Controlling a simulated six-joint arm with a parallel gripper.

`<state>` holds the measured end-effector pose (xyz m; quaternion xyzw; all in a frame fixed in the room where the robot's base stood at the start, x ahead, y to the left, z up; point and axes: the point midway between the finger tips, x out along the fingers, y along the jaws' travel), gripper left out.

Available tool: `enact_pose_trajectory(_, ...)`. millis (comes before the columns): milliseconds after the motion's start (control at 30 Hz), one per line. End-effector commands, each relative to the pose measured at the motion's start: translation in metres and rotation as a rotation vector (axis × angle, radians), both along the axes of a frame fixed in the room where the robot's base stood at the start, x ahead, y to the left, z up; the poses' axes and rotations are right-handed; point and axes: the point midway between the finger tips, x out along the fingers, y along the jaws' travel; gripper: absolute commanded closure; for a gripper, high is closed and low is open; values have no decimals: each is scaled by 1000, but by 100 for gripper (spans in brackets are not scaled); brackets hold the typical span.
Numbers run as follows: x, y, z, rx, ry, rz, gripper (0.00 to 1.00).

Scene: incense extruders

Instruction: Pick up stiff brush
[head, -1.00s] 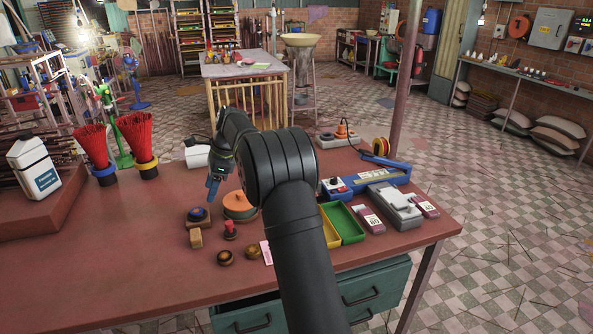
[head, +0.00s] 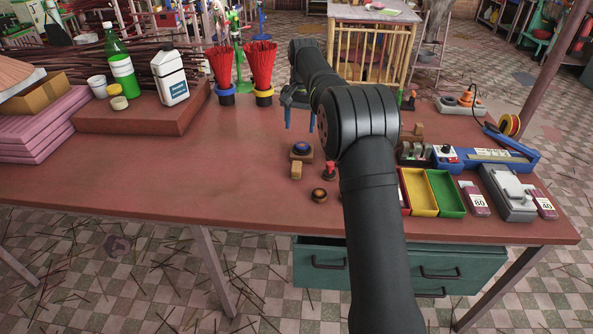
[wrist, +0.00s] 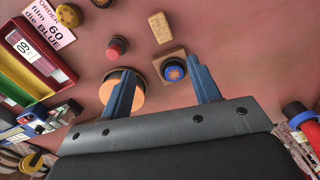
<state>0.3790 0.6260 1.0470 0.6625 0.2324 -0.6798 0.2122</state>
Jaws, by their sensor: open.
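I cannot pick out a stiff brush for certain. A small tan block (head: 296,170) with a speckled top (wrist: 160,27) lies on the red-brown table and may be it. Beside it a blue-topped round piece (head: 302,149) sits on a square wooden base; it also shows in the wrist view (wrist: 174,71). My gripper (head: 299,126) is open and empty above the table, behind the blue-topped piece. In the wrist view its fingers (wrist: 161,75) are spread, overlapping an orange disc (wrist: 108,88) and the wooden base.
Yellow (head: 420,192) and green (head: 447,193) trays lie right of my arm. Red stick bundles (head: 261,68) stand behind. The table's left middle is clear.

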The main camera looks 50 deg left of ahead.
Motion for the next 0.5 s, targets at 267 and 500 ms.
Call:
enact_pose_trajectory(267,-5,5,-10,-20,-34,152,44)
enact_pose_trajectory(500,-5,5,-60,-21,-32,149,44)
